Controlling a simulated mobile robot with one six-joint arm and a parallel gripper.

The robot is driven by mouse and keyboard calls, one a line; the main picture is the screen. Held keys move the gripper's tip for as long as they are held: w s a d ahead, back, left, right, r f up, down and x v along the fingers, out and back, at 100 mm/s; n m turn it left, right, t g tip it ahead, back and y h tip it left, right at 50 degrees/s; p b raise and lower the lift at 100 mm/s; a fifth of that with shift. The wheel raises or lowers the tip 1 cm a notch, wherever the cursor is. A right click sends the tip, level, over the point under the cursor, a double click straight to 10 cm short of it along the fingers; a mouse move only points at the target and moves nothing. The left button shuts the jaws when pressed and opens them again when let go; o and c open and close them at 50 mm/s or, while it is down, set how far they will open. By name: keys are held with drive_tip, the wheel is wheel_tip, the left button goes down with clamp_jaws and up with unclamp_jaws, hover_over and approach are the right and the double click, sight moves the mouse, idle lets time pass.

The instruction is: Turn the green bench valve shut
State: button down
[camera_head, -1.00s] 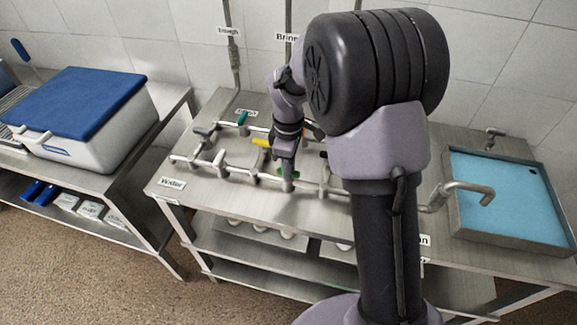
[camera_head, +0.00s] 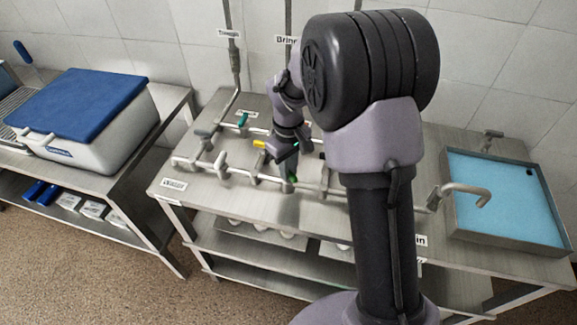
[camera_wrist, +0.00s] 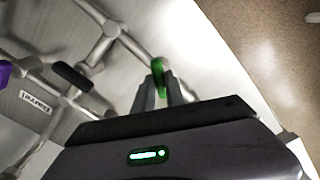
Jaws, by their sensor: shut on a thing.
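The green valve handle (camera_wrist: 158,70) shows between my fingertips in the wrist view. In the head view my gripper (camera_head: 290,172) points down at the front pipe from above. The valve body is largely hidden, and I cannot tell the handle's exact angle to its pipe.
Metal pipes (camera_head: 207,170) cross the steel bench, with a teal handle (camera_head: 243,119), a yellow handle (camera_head: 259,144) and a black handle (camera_wrist: 72,77) nearby. A blue basin (camera_head: 505,195) is at right. A blue-lidded box (camera_head: 80,92) stands on the left bench.

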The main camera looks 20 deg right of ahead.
drive_tip(key=m, duration=0.5)
drive_tip(key=shift+m, duration=0.3)
drive_tip(key=m, duration=0.5)
drive_tip(key=shift+m, duration=0.3)
drive_tip(key=c, duration=1.4)
unclamp_jaws()
wheel_tip(320, 180, up, 18)
drive_tip(key=p, duration=0.5)
drive_tip(key=shift+f+p, duration=0.25)
drive_tip(key=shift+p, duration=0.15)
